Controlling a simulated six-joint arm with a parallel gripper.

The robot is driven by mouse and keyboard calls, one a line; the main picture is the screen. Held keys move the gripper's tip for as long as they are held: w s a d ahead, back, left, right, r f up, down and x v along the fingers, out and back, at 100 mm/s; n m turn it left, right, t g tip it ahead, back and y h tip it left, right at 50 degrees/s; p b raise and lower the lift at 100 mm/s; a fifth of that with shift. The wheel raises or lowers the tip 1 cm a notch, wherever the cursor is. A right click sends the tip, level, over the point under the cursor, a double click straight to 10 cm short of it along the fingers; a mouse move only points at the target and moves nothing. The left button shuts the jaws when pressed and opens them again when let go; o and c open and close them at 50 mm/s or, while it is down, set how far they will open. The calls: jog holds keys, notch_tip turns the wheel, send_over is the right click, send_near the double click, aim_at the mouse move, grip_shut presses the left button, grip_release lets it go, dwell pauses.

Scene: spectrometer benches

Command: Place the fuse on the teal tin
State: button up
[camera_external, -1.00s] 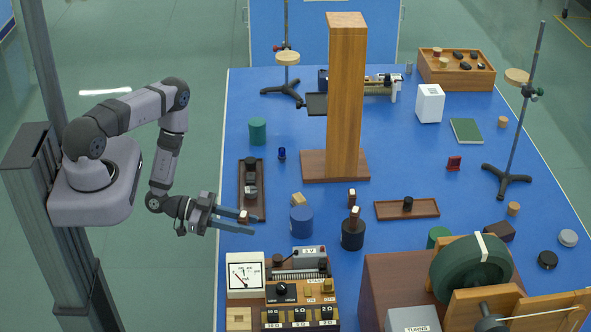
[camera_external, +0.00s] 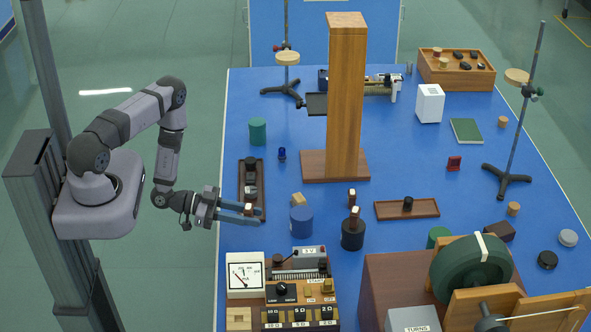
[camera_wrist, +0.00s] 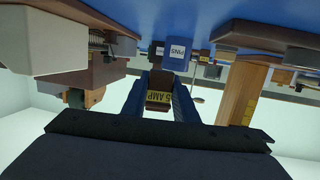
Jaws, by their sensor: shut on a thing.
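My gripper (camera_external: 252,212) is shut on a brown fuse (camera_external: 248,210) near the left edge of the blue bench. In the wrist view the fuse (camera_wrist: 159,98) sits between the two blue fingers, with a yellow label reading "5 AMP". The bench shows at the top of that view. A teal tin (camera_external: 258,131), a plain upright cylinder, stands at the back left of the bench, farther back than my gripper. Its top looks bare.
A dark wooden tray (camera_external: 243,214) lies just behind my gripper. A blue tin (camera_external: 302,222) labelled "PINS" stands to its right. A tall wooden column (camera_external: 345,100) rises beyond. A small blue piece (camera_external: 282,154) stands near the teal tin. A meter panel (camera_external: 245,275) is in front.

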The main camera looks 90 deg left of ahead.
jog(key=shift+y, duration=0.4)
jog(key=w+a+b, duration=0.1)
jog(key=a+b, duration=0.2)
jog(key=a, duration=0.2)
jog(key=w+a+f+b, duration=0.1)
jog(key=a+b, duration=0.1)
jog(key=shift+w+a+b, duration=0.2)
jog(key=shift+w+b, duration=0.15)
jog(key=w+a+r+n+y+b, duration=0.15)
jog(key=a+r+y+b, duration=0.35)
jog(key=a, duration=0.6)
jog(key=w+a+r+n+b, duration=0.1)
jog(key=a+r+n+b, duration=0.15)
jog(key=a+r, duration=0.6)
jog(key=w+a+r+n+y+b, duration=0.25)
jog(key=a+r, duration=0.25)
jog(key=a, duration=0.7)
jog(key=n+g+y, duration=0.4)
jog(key=y, duration=0.1)
send_over(257, 121)
notch_tip(257, 121, down, 5)
jog(key=shift+d+f+b, duration=0.1)
jog(key=shift+d+b, duration=0.05)
jog(key=shift+b, duration=0.2)
jog(key=shift+f+p, duration=0.8)
jog(key=shift+f, duration=4.15)
